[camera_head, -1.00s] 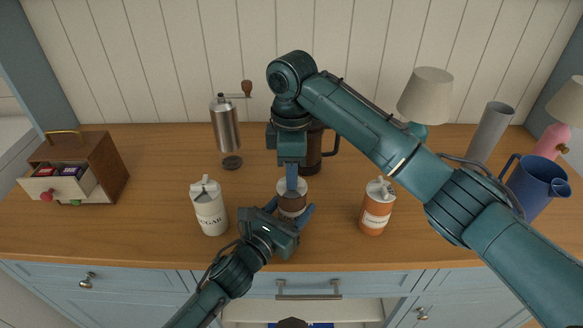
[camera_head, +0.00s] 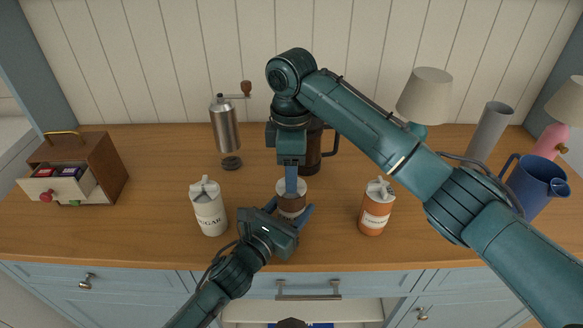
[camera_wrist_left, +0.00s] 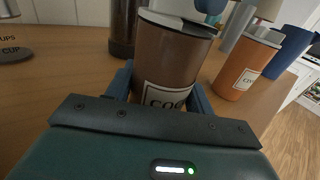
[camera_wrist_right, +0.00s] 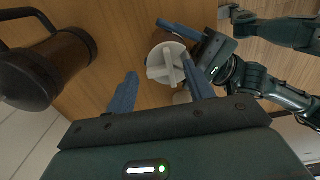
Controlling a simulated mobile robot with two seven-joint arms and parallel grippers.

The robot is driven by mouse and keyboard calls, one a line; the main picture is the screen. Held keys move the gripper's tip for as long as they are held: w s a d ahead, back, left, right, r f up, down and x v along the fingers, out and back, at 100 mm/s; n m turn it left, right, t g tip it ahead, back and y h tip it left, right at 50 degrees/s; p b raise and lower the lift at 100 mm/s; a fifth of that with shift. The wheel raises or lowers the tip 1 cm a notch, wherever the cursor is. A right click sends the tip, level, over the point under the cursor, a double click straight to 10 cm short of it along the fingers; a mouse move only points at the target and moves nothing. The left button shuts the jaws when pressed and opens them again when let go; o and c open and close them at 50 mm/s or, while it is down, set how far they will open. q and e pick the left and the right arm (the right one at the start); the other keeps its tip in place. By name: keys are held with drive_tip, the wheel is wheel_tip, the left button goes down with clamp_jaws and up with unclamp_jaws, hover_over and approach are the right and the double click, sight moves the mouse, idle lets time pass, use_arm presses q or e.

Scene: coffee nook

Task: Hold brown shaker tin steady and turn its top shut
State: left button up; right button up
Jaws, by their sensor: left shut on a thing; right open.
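The brown shaker tin (camera_head: 290,207) stands upright on the counter, in the middle of the head view. My left gripper (camera_head: 289,214) is shut around its body from the front. In the left wrist view the tin (camera_wrist_left: 172,62) shows a partly hidden label between the two blue fingers. My right gripper (camera_head: 291,186) points down from above, over the tin. In the right wrist view the tin's pale round top (camera_wrist_right: 157,72) has a raised cross-shaped grip. The open right fingers (camera_wrist_right: 160,88) lie either side of it, with a gap at the left finger; contact at the right finger cannot be told.
A white sugar tin (camera_head: 209,210) stands to the left and an orange tin (camera_head: 375,210) to the right. A grinder (camera_head: 225,125), wooden box (camera_head: 110,165) and blue jug (camera_head: 533,185) stand farther off. The counter's front edge is near.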

wheel_tip(320, 180, up, 12)
drive_tip(key=shift+f, duration=0.2)
idle(0.4)
use_arm(q)
drive_tip(key=o, duration=1.1)
